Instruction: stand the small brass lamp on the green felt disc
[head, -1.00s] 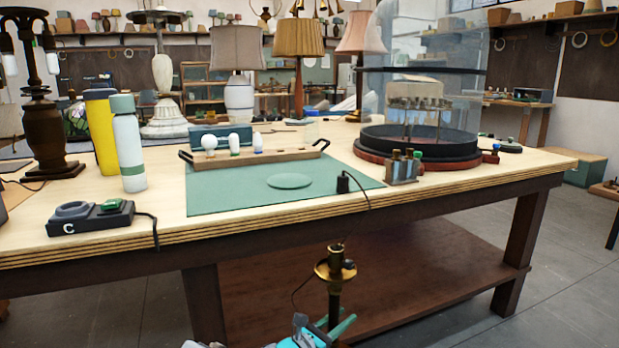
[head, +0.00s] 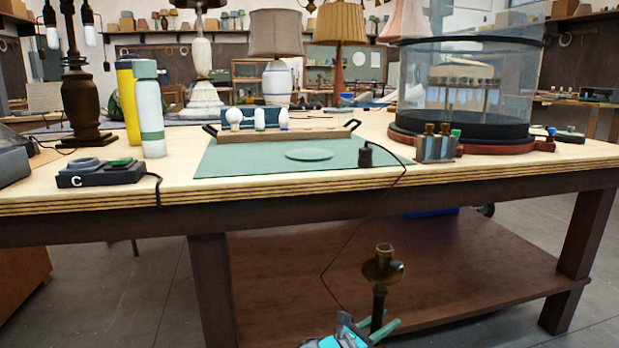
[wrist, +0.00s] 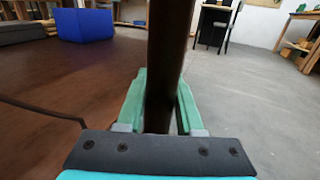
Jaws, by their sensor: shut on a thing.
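The small brass lamp (head: 381,270) is upright, low in front of the bench in the head view, with a socket on top and a dark stem below. My gripper (head: 375,328) is shut on its stem. In the wrist view the stem (wrist: 167,60) rises between the green fingers of my gripper (wrist: 160,105). The lamp's lower end is out of view. A cord runs from the lamp up to a black plug (head: 365,154) on the mat. The green felt disc (head: 309,155) lies flat and bare on the green mat (head: 240,160), above and beyond the lamp.
A wooden tray (head: 310,135) with bulbs stands behind the disc. A small metal holder (head: 436,148) and a glass dome (head: 465,90) stand at right. Bottles (head: 150,110) and a black device (head: 100,173) are at left. The bench's front edge (head: 300,190) lies between lamp and disc.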

